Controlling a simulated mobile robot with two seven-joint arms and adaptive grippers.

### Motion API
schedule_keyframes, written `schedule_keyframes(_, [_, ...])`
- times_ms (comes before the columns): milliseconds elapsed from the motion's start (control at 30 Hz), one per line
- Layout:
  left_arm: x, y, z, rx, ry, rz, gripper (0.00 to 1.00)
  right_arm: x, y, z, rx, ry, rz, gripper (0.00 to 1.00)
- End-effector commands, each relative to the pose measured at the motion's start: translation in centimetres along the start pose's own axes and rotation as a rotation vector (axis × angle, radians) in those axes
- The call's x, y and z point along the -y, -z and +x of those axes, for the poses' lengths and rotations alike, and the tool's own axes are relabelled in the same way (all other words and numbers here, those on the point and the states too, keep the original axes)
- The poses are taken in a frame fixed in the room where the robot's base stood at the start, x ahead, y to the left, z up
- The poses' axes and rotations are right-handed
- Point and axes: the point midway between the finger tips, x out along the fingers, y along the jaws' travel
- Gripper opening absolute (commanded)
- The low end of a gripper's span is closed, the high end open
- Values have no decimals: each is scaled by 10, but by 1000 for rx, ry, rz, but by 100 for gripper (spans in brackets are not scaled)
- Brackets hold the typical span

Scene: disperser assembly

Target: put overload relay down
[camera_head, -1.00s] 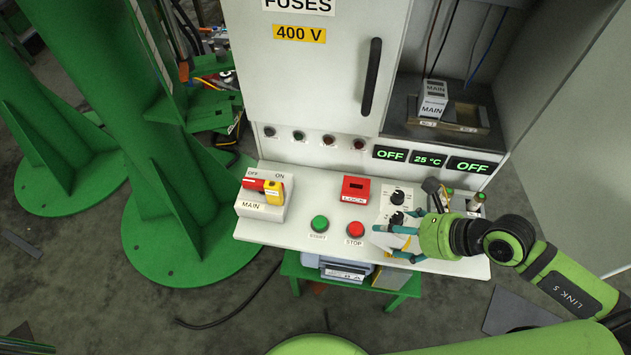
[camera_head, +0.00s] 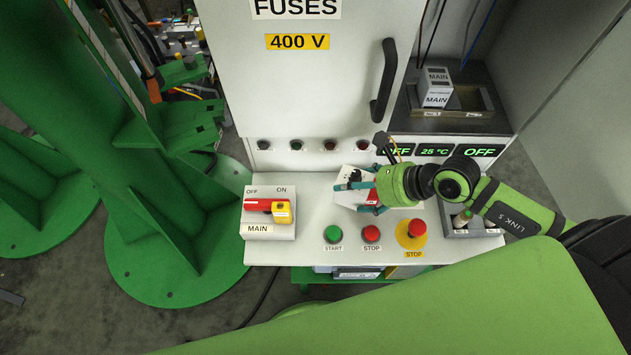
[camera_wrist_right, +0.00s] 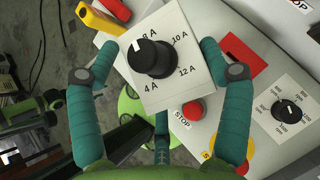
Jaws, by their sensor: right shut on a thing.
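The overload relay (camera_wrist_right: 155,60) is a white block with a black knob and a scale from 4 A to 12 A. My right gripper (camera_wrist_right: 158,78) is shut on it, with one teal finger on each side. In the head view, the relay (camera_head: 349,175) is partly hidden behind the fingers of my right gripper (camera_head: 356,190). They are over the console (camera_head: 313,205), left of its middle right part. I cannot tell whether the relay touches the console. My left gripper is not in view.
The MAIN switch (camera_head: 268,213) is on the left. START (camera_head: 333,234), red STOP (camera_head: 371,234) and a yellow-based STOP (camera_head: 411,235) line the front. A dial panel (camera_wrist_right: 288,110) shows in the wrist view. White MAIN blocks (camera_head: 437,88) stand in the dark recess. Clear console lies beside the MAIN switch.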

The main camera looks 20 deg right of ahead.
Motion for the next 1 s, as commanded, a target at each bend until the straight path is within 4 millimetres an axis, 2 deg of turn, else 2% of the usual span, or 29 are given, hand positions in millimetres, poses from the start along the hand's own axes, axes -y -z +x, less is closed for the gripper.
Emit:
schedule_keyframes(33, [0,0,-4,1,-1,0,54,5,-8,11,10,3,3,31])
schedule_keyframes(200, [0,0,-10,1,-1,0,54,14,-19,54,9,1,1,31])
schedule_keyframes(400, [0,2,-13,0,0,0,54,24,-26,93,6,2,0,31])
schedule_keyframes(567, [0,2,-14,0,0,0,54,27,-26,105,4,1,-2,31])
schedule_keyframes(800, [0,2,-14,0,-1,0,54,26,-3,128,3,-1,2,31])
schedule_keyframes(1000, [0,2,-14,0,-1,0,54,27,2,133,3,1,-3,31])
